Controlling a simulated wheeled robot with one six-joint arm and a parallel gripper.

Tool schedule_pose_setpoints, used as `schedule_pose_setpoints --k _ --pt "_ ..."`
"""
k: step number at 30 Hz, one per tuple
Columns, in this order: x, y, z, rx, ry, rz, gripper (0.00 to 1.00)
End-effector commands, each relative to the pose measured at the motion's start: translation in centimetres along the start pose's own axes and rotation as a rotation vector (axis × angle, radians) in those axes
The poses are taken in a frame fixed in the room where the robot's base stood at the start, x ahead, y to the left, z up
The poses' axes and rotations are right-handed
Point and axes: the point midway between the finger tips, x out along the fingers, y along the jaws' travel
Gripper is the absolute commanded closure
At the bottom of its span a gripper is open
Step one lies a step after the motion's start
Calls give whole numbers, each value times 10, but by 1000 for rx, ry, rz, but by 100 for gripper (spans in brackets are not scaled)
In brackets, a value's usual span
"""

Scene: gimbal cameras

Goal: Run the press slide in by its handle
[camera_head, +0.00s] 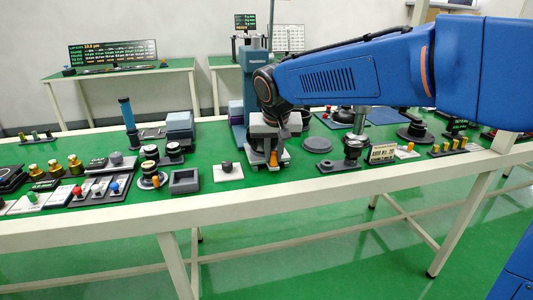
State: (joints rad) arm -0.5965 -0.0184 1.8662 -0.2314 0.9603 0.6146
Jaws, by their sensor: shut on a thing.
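The press stands on the green bench as a tall blue column (254,60) with a grey block and slide (258,153) low at its front. A small orange handle (274,158) sticks up at the front of the slide. My gripper (276,147) points down in front of the press, shut on the handle. The fingertips are small here and their exact grip is hard to make out. My blue arm reaches in from the right and hides part of the column and what lies behind it.
A white plate with a black knob (228,171) and a grey square tray (185,181) lie left of the press. A grey disc (317,145) and a black-based post stand (352,150) are to its right. The bench's white front edge (250,192) is close in front.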

Motion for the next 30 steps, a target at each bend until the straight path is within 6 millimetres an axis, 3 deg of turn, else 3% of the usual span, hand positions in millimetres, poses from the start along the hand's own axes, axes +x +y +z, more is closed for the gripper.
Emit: schedule_pose_setpoints --k 11,30 --pt "0 0 -1 0 0 0 100" --pt "7 -4 -19 0 1 0 100"
